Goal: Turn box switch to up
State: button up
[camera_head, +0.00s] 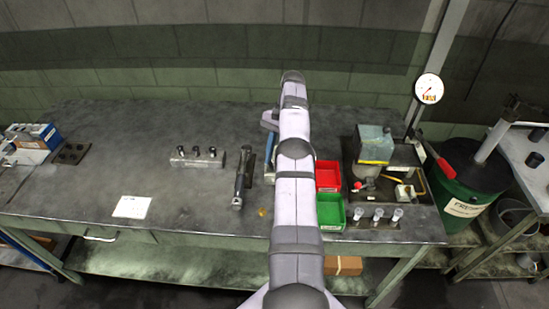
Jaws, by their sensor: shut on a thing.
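I cannot make out a box switch for certain. A small pale box (404,193) with a coloured spot sits at the right of the bench, in the dark machine tray; whether it carries the switch, and its position, is too small to tell. A grey-green box (373,142) with a yellow lower edge stands behind it. My arm reaches up through the middle of the view and bends over at the top. My gripper's fingers are hidden behind my own arm.
A red bin (328,176) and a green bin (331,211) stand right of my arm. Several small cylinders (377,216) stand at the front right. A metal block (198,159) with pegs and a dark tool (242,178) lie left. A red-ended lever (446,168) juts out right. The left bench (90,190) is mostly clear.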

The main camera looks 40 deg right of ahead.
jog(key=o, duration=1.1)
jog(key=shift+c, duration=0.2)
jog(key=shift+r, duration=0.15)
notch_tip(320, 180, up, 10)
jog(key=p, duration=0.8)
